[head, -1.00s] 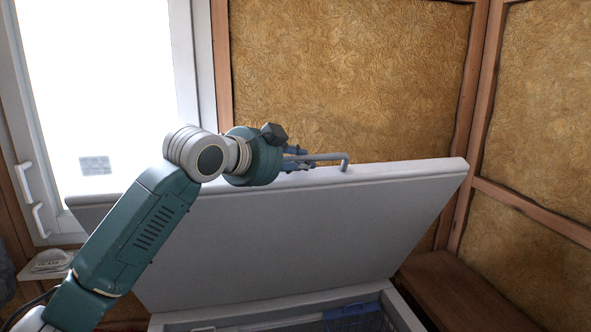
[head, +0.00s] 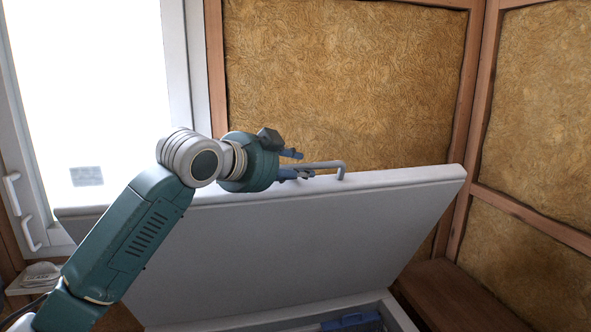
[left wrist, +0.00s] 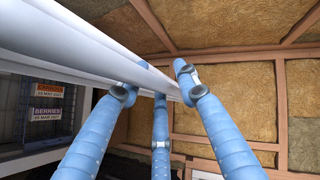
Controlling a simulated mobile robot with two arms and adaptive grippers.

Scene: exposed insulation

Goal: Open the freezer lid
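The white freezer lid (head: 300,240) is raised and tilted back, with its inner face toward me in the head view. Its grey bar handle (head: 341,168) is on the upper edge. My left gripper (head: 294,164) is at the left part of the handle, its blue fingers spread apart above and below the bar. In the left wrist view the three fingers (left wrist: 155,88) are apart, around or beside a white edge of the lid (left wrist: 110,50); whether any finger touches is unclear. The freezer body's rim (head: 398,312) shows at the bottom. My right gripper is out of view.
A blue basket (head: 352,320) shows inside the freezer. Labelled baskets (left wrist: 46,100) show in the left wrist view. A bright window (head: 90,90) is at left, a wooden bench (head: 450,295) at right. An insulated wall (head: 345,80) stands behind the lid.

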